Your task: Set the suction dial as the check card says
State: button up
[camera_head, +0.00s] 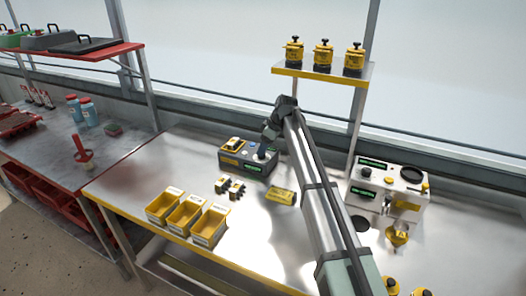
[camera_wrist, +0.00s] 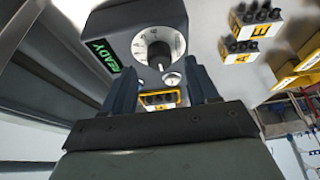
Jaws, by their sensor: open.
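In the head view my gripper (camera_head: 268,142) hides part of the box's right side.
Several small dark-topped blocks (camera_head: 229,187) lie in front of the box, and yellow bins (camera_head: 184,215) stand at the front left. A white machine (camera_head: 388,188) with green displays stands at the right. A yellow shelf (camera_head: 322,72) holds three yellow-and-black units.

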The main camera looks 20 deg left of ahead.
jog(key=shift+x, duration=1.35)
jog(key=shift+c, duration=0.3)
jog(key=c, duration=1)
jog(key=shift+s+m, duration=0.1)
jog(key=shift+m, duration=0.3)
jog(key=m+t, duration=0.1)
jog(key=m, duration=0.1)
jog(key=m+t, duration=0.1)
jog(key=m, duration=0.1)
jog(key=shift+s+m+h, duration=0.15)
jog(key=shift+m+h, duration=0.15)
jog(key=shift+m, duration=0.1)
jog(key=m+t, duration=0.1)
jog(key=m, duration=0.2)
jog(key=m+h, duration=0.1)
jog(key=m, duration=0.2)
jog(key=shift+a+t+h, duration=0.1)
jog(key=shift+t+h, duration=0.2)
jog(key=shift+t, duration=0.1)
